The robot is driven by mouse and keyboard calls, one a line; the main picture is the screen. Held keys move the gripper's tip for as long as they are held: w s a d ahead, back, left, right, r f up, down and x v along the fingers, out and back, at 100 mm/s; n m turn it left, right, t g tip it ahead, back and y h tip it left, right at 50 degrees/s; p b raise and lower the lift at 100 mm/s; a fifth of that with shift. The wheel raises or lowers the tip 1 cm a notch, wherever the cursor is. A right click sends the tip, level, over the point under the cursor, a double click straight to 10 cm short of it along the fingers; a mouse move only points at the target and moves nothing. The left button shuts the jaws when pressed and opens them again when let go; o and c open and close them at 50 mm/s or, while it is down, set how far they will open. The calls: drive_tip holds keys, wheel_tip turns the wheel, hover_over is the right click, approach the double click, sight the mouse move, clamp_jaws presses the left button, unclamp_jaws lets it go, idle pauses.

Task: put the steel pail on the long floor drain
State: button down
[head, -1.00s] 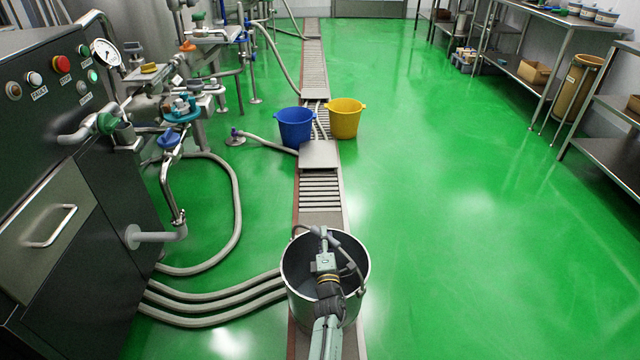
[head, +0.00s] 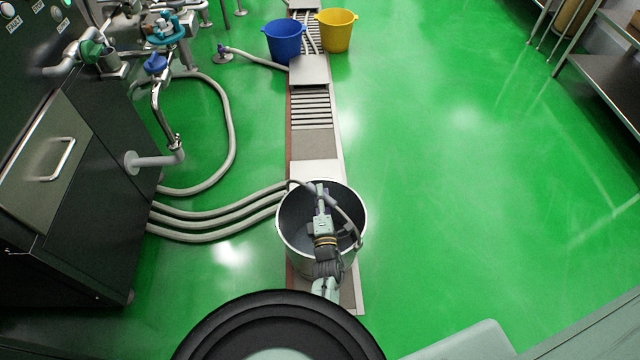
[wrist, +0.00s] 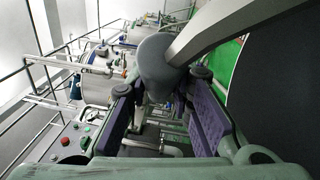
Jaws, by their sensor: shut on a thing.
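The steel pail (head: 292,245) is upright near the bottom middle of the head view, over the near end of the long floor drain (head: 311,105). I cannot tell whether its base touches the drain or hangs just above it. My gripper (head: 320,192) reaches over the pail's mouth and is shut on its bail handle. In the wrist view, the grey handle grip (wrist: 157,65) lies between the purple pads of my gripper (wrist: 162,88). Part of the dark pail (wrist: 280,85) fills the right side there. The pail hides the drain beneath it.
A blue bucket (head: 283,42) and a yellow bucket (head: 336,32) stand by the drain farther back. Grey hoses (head: 215,224) run from the machine cabinet (head: 65,205) at left toward the pail. The green floor (head: 470,180) on the right is clear.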

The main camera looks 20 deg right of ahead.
drive_tip(key=shift+s+a+r, duration=0.1)
drive_tip(key=shift+s+r, duration=0.3)
drive_tip(key=shift+s+f, duration=0.15)
drive_tip(key=shift+f+p, duration=0.3)
drive_tip(key=shift+f, duration=1.45)
drive_tip(key=c, duration=1.8)
unclamp_jaws()
drive_tip(key=shift+s+a+f, duration=0.1)
drive_tip(key=shift+f, duration=0.25)
drive_tip(key=o, duration=0.4)
